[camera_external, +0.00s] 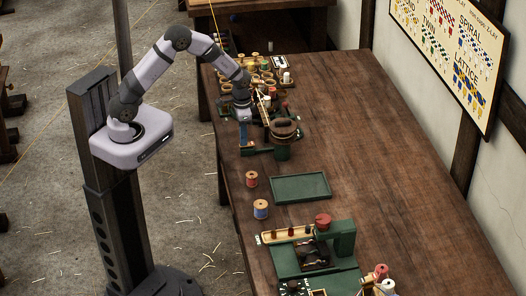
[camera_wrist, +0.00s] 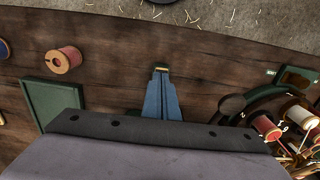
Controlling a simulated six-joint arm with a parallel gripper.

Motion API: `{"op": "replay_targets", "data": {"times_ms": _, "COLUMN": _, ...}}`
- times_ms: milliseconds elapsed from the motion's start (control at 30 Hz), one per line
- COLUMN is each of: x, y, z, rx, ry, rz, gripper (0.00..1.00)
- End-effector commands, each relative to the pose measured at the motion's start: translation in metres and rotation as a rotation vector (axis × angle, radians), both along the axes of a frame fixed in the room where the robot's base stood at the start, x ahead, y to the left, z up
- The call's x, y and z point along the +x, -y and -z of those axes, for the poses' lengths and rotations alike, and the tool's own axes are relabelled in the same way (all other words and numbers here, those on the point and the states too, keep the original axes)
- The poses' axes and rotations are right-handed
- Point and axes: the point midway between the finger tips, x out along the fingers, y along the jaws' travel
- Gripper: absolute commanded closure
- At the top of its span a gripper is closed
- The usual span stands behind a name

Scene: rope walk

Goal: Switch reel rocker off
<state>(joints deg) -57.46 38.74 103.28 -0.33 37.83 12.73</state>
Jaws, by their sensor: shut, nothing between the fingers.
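My gripper (camera_external: 243,146) points down over the left edge of the bench, beside a green machine with a brown round reel (camera_external: 285,128). Its blue fingers are together and empty; in the wrist view the closed fingertips (camera_wrist: 161,71) are over bare wood. Part of a round green machine (camera_wrist: 258,98) with a brown knob (camera_wrist: 231,104) shows at the right of the wrist view. A small dark green box (camera_wrist: 297,77) lies beyond it. I cannot make out which part is the reel rocker, nor its position.
A green tray (camera_external: 300,187) and two spools, red (camera_external: 252,179) and blue (camera_external: 261,209), lie nearer the camera. A second green machine with a red knob (camera_external: 323,220) stands in front. Spools and cups (camera_external: 262,80) crowd the far end. The bench's right side is clear.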

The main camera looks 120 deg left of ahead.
Motion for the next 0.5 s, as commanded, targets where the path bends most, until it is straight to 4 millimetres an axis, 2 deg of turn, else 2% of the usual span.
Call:
{"op": "replay_targets", "data": {"times_ms": 33, "x": 0.007, "y": -0.005, "z": 0.005, "rx": 0.018, "ry": 0.017, "rz": 0.001, "gripper": 1.0}}
{"op": "replay_targets", "data": {"times_ms": 267, "x": 0.008, "y": -0.005, "z": 0.002, "rx": 0.02, "ry": 0.018, "rz": 0.001, "gripper": 1.0}}
{"op": "replay_targets", "data": {"times_ms": 500, "x": 0.003, "y": -0.001, "z": -0.019, "rx": 0.017, "ry": 0.016, "rz": 0.001, "gripper": 1.0}}
